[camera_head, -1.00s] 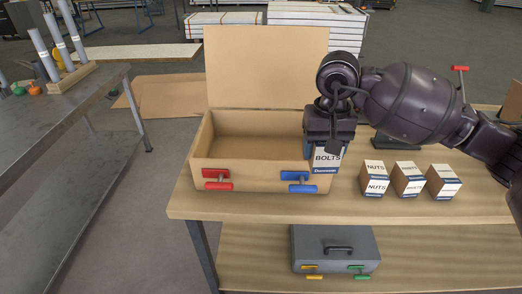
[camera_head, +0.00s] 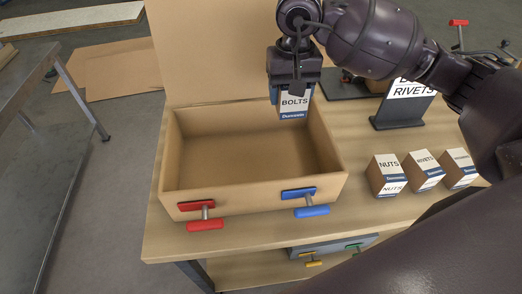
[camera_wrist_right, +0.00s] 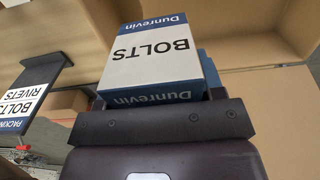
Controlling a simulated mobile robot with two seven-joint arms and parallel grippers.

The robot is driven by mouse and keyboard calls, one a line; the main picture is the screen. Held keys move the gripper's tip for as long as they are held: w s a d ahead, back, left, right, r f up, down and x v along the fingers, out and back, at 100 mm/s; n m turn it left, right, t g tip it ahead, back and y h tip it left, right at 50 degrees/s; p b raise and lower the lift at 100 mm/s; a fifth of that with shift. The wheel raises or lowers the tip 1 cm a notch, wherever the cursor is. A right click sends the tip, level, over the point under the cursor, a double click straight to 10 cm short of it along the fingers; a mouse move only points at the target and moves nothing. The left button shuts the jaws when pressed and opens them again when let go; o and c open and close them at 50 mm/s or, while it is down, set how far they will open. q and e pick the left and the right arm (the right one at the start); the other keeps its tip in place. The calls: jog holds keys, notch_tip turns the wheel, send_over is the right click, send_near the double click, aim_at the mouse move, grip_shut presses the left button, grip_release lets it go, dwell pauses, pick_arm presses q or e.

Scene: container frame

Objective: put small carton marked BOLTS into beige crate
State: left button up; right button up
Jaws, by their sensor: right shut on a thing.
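The small carton marked BOLTS (camera_head: 294,103) is white with a blue band. My right gripper (camera_head: 293,82) is shut on it and holds it over the back right part of the open beige crate (camera_head: 180,160). The carton also shows large in the right wrist view (camera_wrist_right: 155,60), held in front of the gripper (camera_wrist_right: 160,118). The crate's lid (camera_head: 205,50) stands up at the back, and its inside looks empty. Its front has a red latch (camera_head: 204,224) and a blue latch (camera_head: 311,211). My left gripper is not in view.
A NUTS carton (camera_head: 387,176), a RIVETS carton (camera_head: 422,171) and another carton (camera_head: 457,168) stand on the table right of the crate. A black sign (camera_head: 402,108) stands behind them. A grey case (camera_head: 330,250) is on the lower shelf.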

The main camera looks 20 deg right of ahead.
send_over(283, 161)
notch_tip(283, 161, down, 14)
jog(key=shift+s+r, duration=0.1)
jog(key=shift+r, duration=0.05)
jog(key=shift+f, duration=0.7)
notch_tip(283, 161, down, 4)
jog(key=shift+r, duration=0.1)
jog(key=shift+f, duration=0.2)
jog(key=o, duration=1.2)
